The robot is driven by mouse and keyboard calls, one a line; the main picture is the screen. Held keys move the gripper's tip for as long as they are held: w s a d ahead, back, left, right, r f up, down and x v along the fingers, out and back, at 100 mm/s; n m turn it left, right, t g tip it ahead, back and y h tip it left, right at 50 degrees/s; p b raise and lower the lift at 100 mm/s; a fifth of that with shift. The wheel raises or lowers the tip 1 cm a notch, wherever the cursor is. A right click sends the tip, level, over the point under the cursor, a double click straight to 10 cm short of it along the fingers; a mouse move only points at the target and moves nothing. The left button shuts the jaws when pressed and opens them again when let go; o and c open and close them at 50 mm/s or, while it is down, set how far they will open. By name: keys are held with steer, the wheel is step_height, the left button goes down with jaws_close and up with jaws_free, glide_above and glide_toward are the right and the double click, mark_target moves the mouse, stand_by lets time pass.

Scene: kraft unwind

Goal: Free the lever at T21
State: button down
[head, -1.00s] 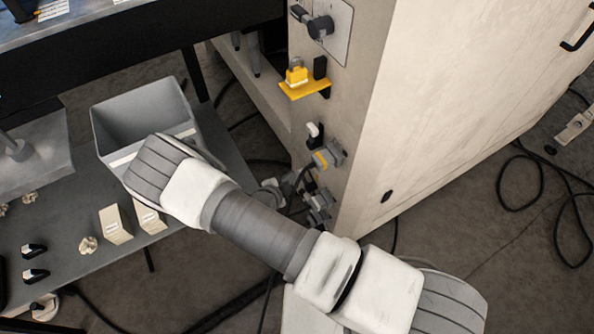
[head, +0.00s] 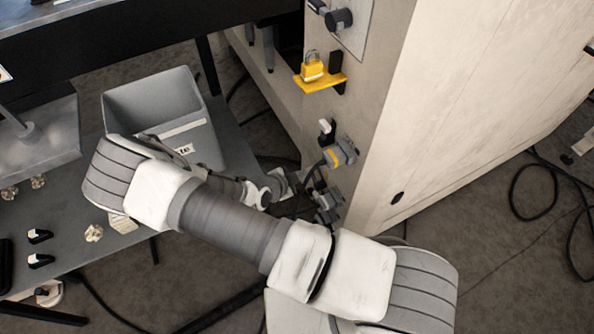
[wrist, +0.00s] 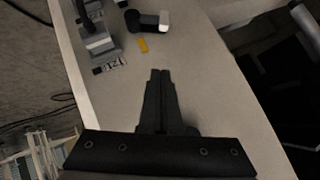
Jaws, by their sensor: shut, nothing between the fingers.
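In the wrist view my gripper (wrist: 160,74) is shut and empty, its fingers pointing along a pale cabinet face. Ahead and left of the fingertips is a grey plug (wrist: 98,42) with a dark cable. A small label (wrist: 110,65) beside it seems to read T21. A white-and-black lever (wrist: 150,20) stands ahead, with a small yellow strip (wrist: 142,45) near it. The fingers touch none of these. In the head view a white-and-black lever (head: 326,131) sits on the cabinet above a grey connector with yellow (head: 341,153).
A yellow padlock (head: 312,69) stands on a yellow bracket (head: 322,83) above the lever. A dark knob (head: 340,19) is higher. A grey bin (head: 170,105) stands on the low bench at left. Cables lie on the floor.

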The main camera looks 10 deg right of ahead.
mark_target(312, 169)
steer(key=shift+d, duration=0.1)
steer(key=b+x, duration=0.4)
steer(key=x, duration=0.6)
steer(key=shift+s+f, duration=0.1)
steer(key=shift+f, duration=0.05)
steer(key=shift+w+a+f+b, duration=0.1)
steer(key=shift+w+f+b, duration=0.25)
steer(key=shift+f, duration=0.2)
steer(key=shift+w+a+f+b, duration=0.1)
steer(key=shift+w+f+b, duration=0.15)
steer(key=shift+f+b, duration=0.25)
steer(key=shift+w+a+f, duration=0.1)
steer(key=shift+w+f, duration=0.2)
steer(key=shift+f, duration=0.25)
steer(key=shift+w+a+f, duration=0.15)
steer(key=shift+w+f, duration=0.25)
steer(key=shift+w, duration=0.05)
steer(key=shift+w+a+f+p, duration=0.1)
steer(key=shift+w+f+p, duration=0.15)
steer(key=shift+p, duration=0.2)
